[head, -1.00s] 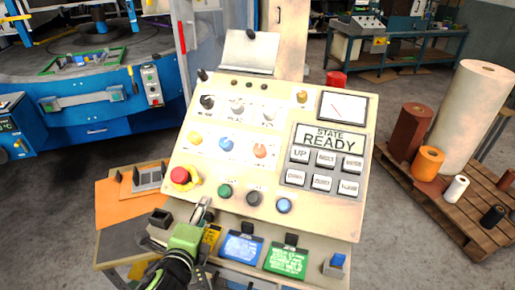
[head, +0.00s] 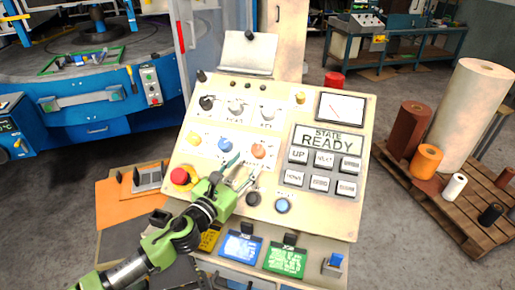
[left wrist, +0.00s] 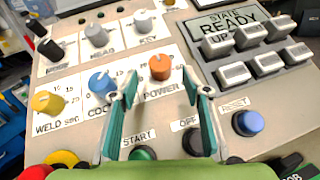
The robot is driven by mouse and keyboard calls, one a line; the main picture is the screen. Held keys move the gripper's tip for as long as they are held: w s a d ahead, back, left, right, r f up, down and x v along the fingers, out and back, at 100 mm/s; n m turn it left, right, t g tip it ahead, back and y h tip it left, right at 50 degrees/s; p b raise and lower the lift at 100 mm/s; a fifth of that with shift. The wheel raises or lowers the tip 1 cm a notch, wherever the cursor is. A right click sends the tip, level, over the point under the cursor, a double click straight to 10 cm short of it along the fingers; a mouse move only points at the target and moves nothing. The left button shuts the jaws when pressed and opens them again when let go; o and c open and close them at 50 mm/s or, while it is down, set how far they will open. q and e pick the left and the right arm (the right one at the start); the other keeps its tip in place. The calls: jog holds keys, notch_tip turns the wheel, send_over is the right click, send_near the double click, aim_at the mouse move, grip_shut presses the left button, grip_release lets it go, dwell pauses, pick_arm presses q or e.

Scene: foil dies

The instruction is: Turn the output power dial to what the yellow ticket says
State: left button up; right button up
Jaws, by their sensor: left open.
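The output power dial (head: 259,151) is an orange knob on the sloped control panel, right of a blue knob and a yellow knob. In the left wrist view the orange knob (left wrist: 160,67) sits above the word POWER. My left gripper (head: 246,172) is open. Its fingertips point at the dial from below; in the wrist view (left wrist: 162,88) they appear on either side of its lower part, and I cannot tell whether they touch it. The yellow ticket (head: 208,239) lies at the panel's lower edge, partly hidden by my left arm, its writing too small to read.
The blue COOL knob (left wrist: 101,82) is close to the left finger. The red emergency button (head: 180,176) and the blue RESET button (head: 282,206) are also near. A display (head: 328,138) reads STATE READY. Blue (head: 241,246) and green (head: 285,260) cards are below.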

aim_at(257, 151)
pick_arm(q)
jog(key=x, duration=0.7)
jog(key=shift+w+d, duration=0.1)
jog(key=shift+w, duration=0.05)
jog(key=c, duration=1.1)
